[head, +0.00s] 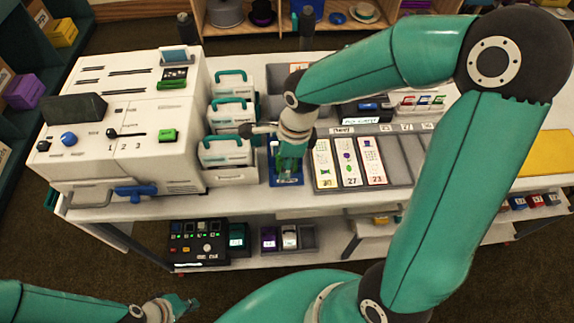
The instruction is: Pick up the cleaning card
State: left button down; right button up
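My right gripper (289,160) points down at the table, just right of the white trays with teal handles. Its fingers are over a small blue item (287,182), which they largely cover. I cannot tell whether this is the cleaning card, or whether the fingers touch it or are closed on it. No card carries a readable cleaning label.
A white machine (125,125) with knobs and slots fills the table's left end; a light-blue card (174,56) stands on it. White trays (230,150) with teal handles stand beside it. A yellow panel (547,153) lies at the right. My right arm hides part of the table.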

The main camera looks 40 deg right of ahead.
grip_shut()
jog(key=shift+r, duration=0.15)
notch_tip(320, 180, up, 20)
dwell(0.8)
